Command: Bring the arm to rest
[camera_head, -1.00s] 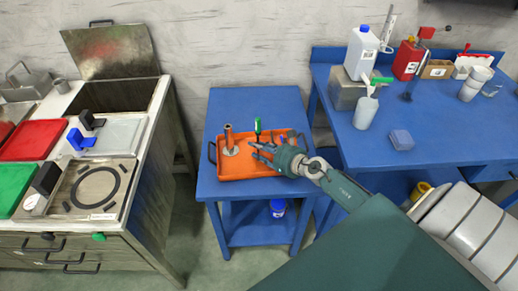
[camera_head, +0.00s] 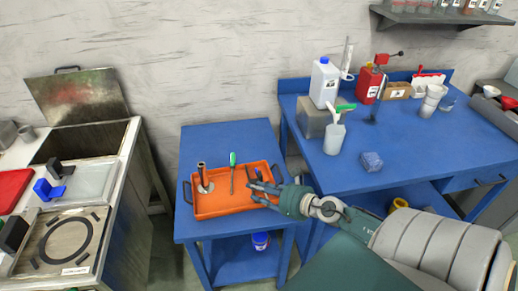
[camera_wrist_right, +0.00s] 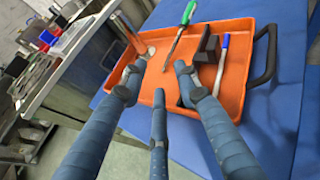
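My right gripper (camera_head: 254,186) is open, its fingers spread and empty, at the right part of the orange tray (camera_head: 225,211). The right wrist view shows its three fingers (camera_wrist_right: 153,76) apart over the near side of the tray (camera_wrist_right: 238,88). The tray holds a metal post on a round base (camera_head: 203,178) at left and a green-handled screwdriver (camera_head: 233,160) in the middle. In the right wrist view, a dark block (camera_wrist_right: 207,45) and a blue-capped pen (camera_wrist_right: 222,62) lie in the tray beyond the right finger. My left gripper is not in view.
The tray stands on a small blue table (camera_head: 223,139), its back part clear. A metal-topped cabinet (camera_head: 115,215) stands left.

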